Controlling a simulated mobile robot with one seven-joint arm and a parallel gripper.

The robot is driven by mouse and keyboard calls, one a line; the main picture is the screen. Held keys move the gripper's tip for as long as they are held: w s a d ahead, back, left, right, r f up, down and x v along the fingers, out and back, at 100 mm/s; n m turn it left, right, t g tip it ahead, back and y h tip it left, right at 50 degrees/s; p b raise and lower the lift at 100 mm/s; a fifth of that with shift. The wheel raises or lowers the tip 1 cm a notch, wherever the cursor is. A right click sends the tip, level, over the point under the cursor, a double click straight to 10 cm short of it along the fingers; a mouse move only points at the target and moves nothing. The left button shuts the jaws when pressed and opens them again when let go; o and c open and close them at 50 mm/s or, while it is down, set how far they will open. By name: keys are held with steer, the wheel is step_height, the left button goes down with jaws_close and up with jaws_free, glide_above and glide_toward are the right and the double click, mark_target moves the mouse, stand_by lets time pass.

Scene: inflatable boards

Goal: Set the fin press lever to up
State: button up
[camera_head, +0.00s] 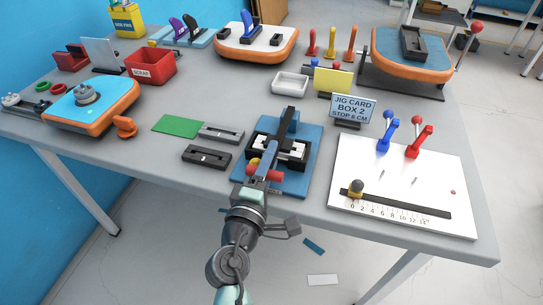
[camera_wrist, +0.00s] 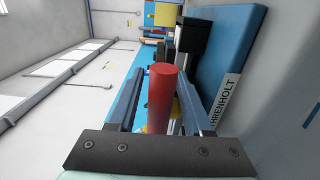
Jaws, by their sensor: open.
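The fin press (camera_head: 291,150) stands on a blue base plate (camera_head: 300,183) near the table's front edge, with a dark upright frame. Its lever ends in a red handle (camera_head: 272,176), which is low at the front of the press. My gripper (camera_head: 266,162) reaches in from the front and is open. In the wrist view the red handle (camera_wrist: 163,95) lies between the two spread fingers of my gripper (camera_wrist: 160,105), with gaps visible on both sides. My fingers partly hide the handle and lever arm in the head view. A yellow part shows behind the handle.
Right of the press are a jig card (camera_head: 353,108) and a white board (camera_head: 400,182) with blue and red clamps. To the left lie dark grey bars (camera_head: 206,157) and a green sheet (camera_head: 178,126). A red scrap bin (camera_head: 151,69) stands further back.

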steer(key=shift+w+d, duration=0.15)
steer(key=shift+w, duration=0.2)
jaws_close()
stand_by(1.3)
